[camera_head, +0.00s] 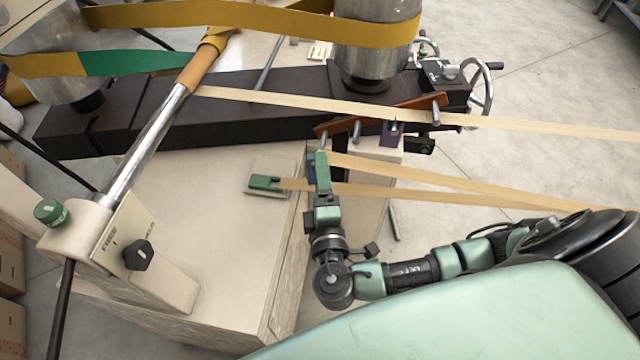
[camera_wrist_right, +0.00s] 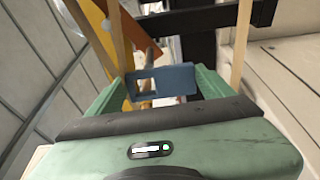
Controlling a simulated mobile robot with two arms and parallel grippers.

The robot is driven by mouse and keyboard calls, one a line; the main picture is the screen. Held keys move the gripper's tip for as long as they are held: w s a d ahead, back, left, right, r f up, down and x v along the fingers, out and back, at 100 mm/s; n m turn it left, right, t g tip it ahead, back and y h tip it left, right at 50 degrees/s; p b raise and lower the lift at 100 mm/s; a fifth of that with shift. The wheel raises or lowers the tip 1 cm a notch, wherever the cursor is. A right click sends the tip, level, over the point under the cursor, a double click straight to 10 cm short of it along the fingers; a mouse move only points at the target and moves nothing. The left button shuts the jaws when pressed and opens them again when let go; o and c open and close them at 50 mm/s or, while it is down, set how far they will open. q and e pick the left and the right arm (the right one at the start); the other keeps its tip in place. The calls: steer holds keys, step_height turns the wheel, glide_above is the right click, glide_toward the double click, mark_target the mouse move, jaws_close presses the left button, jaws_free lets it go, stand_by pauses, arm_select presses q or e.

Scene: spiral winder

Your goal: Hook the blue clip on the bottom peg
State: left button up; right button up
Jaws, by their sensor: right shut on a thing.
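The blue clip (camera_wrist_right: 175,80) is a small flat plate with a square hole near its left end. In the right wrist view it sits between the fingers of my right gripper (camera_wrist_right: 158,85), which is shut on it. In the head view my right gripper (camera_head: 319,160) is just below the lower left end of the orange-brown peg bar (camera_head: 375,117). The bottom peg (camera_head: 323,140) sticks out there, close above the fingertips. A peg (camera_wrist_right: 152,52) also shows just beyond the clip in the wrist view; I cannot tell whether they touch. My left gripper is not in view.
A green clip (camera_head: 264,182) with a tan strip lies on a small plate on the pale cabinet (camera_head: 190,215). A purple piece (camera_head: 393,135) is at another peg. Tan strips (camera_head: 450,181) run to the right. Metal rollers (camera_head: 375,50) and a handwheel (camera_head: 485,85) stand behind.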

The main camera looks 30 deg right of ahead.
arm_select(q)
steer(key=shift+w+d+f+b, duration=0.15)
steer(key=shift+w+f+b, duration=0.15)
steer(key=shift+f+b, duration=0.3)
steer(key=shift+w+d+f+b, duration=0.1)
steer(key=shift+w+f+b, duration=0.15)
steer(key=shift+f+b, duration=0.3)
arm_select(e)
steer(key=w+d+f, duration=0.1)
steer(key=w+d, duration=0.3)
steer(key=w, duration=0.2)
steer(key=shift+d, duration=0.3)
steer(key=shift+w+f, duration=0.1)
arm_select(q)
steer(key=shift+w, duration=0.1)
arm_select(e)
steer(key=o, duration=1.3)
